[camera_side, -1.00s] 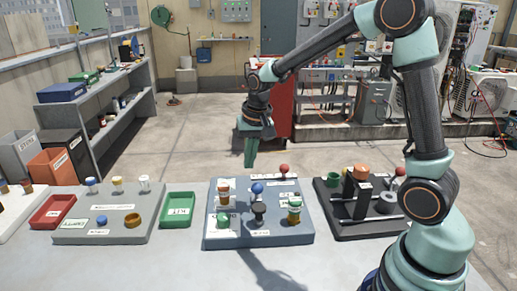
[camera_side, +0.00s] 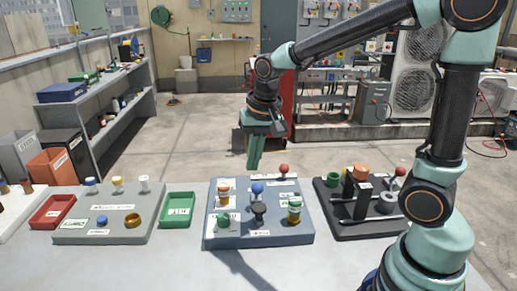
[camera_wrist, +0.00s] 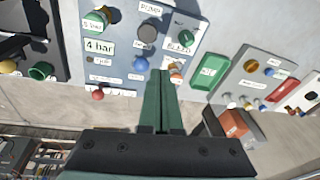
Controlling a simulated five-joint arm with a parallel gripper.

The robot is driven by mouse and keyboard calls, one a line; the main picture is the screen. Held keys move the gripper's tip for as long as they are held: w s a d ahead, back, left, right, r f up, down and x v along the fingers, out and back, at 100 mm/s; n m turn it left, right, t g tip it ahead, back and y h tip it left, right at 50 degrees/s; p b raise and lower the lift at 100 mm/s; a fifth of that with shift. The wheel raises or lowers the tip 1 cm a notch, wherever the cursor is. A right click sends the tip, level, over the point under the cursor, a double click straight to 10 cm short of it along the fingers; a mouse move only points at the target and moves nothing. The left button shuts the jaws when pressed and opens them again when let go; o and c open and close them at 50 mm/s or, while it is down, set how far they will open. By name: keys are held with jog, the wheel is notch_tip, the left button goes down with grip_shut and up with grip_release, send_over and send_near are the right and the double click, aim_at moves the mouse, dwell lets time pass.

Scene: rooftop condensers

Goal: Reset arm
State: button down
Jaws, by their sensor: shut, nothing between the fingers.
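My gripper (camera_side: 254,160) is shut and empty, pointing down above the back edge of the middle grey-blue panel (camera_side: 222,240) in the side view. In the wrist view the shut green fingers (camera_wrist: 163,90) point toward that panel, with clear air around them. The panel carries a blue knob (camera_side: 257,188), a red knob (camera_side: 283,169), a green knob (camera_side: 223,219), a dark knob and some banded cylindrical parts. Its label "4 bar" (camera_wrist: 99,47) reads in the wrist view. The fingers hide part of the panel there.
A dark fixture (camera_side: 350,229) with an orange-topped post stands right of the panel. A green tray (camera_side: 177,222), a grey board (camera_side: 85,238) with several small parts and a red tray (camera_side: 40,222) lie left. The front of the bench is clear.

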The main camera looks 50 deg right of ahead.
jog(key=s+d+r+n+t, duration=0.1)
jog(key=s+r+n+t, duration=0.2)
jog(key=s, duration=0.6)
notch_tip(320, 180, up, 2)
jog(key=n, duration=0.3)
jog(key=shift+s+n, duration=0.2)
jog(key=shift+n, duration=0.2)
jog(key=shift+d+r, duration=0.1)
jog(key=shift+r, duration=0.05)
